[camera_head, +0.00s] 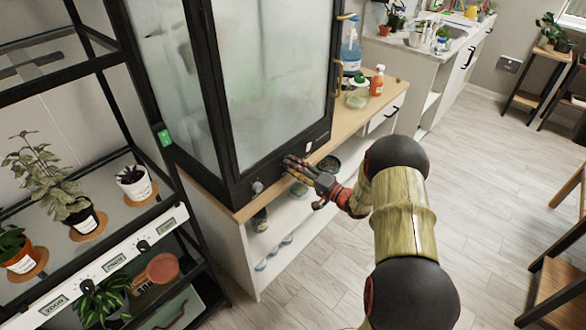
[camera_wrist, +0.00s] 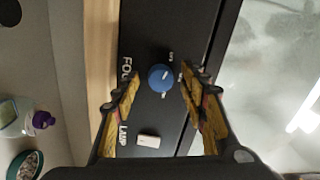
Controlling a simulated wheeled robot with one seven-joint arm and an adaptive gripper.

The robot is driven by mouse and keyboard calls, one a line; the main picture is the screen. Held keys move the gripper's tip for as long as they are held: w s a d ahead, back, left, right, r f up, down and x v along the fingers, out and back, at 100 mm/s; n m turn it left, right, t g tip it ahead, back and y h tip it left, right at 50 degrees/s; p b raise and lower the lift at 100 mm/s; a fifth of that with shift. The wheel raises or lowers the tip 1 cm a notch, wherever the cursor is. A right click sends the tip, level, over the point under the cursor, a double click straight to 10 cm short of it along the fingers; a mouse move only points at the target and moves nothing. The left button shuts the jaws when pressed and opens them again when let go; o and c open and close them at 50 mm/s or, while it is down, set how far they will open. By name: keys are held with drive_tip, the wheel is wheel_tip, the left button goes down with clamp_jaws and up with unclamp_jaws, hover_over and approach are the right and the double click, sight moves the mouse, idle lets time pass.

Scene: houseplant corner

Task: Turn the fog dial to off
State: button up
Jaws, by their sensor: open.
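The fog dial is a round blue knob (camera_wrist: 161,78) with a light pointer mark, on a black panel with the printed word FOG beside it in the wrist view. A small white lamp switch (camera_wrist: 149,141) sits near it, by the word LAMP. My gripper (camera_wrist: 158,90) is open, with one yellow-black finger on each side of the knob. I cannot tell whether the fingers touch it. In the head view my gripper (camera_head: 297,168) is at the lower front of the glass cabinet (camera_head: 270,80) and hides the blue knob.
A grey knob (camera_head: 257,187) and a white switch (camera_head: 308,146) show on the cabinet base. The wooden counter (camera_head: 392,86) holds a blue bottle (camera_head: 351,50) and an orange bottle (camera_head: 377,81). A plant shelf (camera_head: 110,235) stands at left.

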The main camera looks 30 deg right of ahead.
drive_tip(key=v, duration=1.2)
drive_tip(key=shift+a, duration=0.1)
